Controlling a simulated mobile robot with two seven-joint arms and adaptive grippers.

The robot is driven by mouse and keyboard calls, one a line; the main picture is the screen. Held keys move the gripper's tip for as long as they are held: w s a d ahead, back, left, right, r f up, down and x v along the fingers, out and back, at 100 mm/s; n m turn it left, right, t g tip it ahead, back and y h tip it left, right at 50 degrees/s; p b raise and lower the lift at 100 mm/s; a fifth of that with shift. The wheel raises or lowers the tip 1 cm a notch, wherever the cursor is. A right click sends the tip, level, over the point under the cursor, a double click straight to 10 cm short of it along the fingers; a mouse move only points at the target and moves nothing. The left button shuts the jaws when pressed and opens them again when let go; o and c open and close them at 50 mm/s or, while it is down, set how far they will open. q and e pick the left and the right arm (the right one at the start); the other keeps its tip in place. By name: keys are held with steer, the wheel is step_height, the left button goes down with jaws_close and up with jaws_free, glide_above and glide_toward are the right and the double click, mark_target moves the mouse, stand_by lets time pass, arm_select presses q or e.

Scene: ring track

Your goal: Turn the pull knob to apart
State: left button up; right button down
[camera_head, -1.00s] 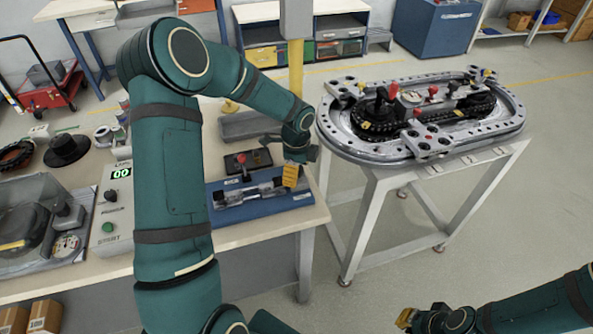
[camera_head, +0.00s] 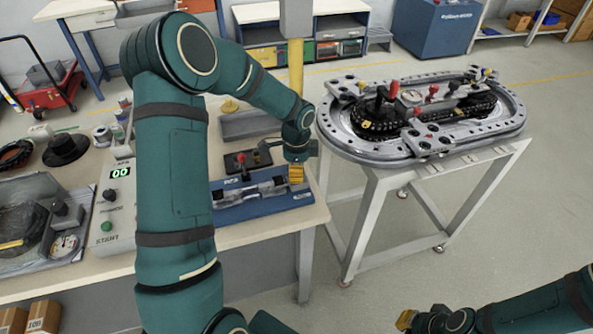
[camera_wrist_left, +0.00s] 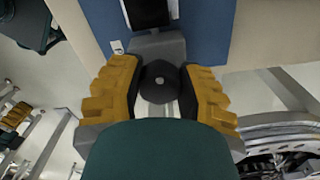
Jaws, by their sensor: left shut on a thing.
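The pull knob (camera_wrist_left: 160,82) is dark and rounded with a pale centre, on a grey block in the left wrist view. My left gripper (camera_wrist_left: 158,95) has its yellow fingers on both sides of the knob and is shut on it. In the head view my left gripper (camera_head: 297,173) is at the right end of the blue fixture (camera_head: 262,208), which holds grey metal parts and a clear section. There the knob is hidden by the gripper. My right gripper (camera_head: 405,320) is at the bottom right, away from the bench; its finger opening cannot be made out.
A small dark base with a red-knobbed lever (camera_head: 241,160) stands just behind the fixture. A grey tray (camera_head: 248,125) lies further back. A control box (camera_head: 113,205) is on the left. The oval ring track (camera_head: 345,140) stands on its own table to the right.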

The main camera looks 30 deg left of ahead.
arm_select(q)
steer(key=n, duration=0.5)
steer(key=shift+f+n+b, duration=0.1)
steer(key=shift+n+b, duration=0.3)
steer(key=n, duration=0.4)
steer(key=shift+s+d, duration=0.1)
steer(key=n, duration=0.5)
steer(key=shift+n+p, duration=0.45)
steer(key=shift+n, duration=1.75)
steer(key=shift+d, duration=0.1)
steer(key=o, duration=1.2)
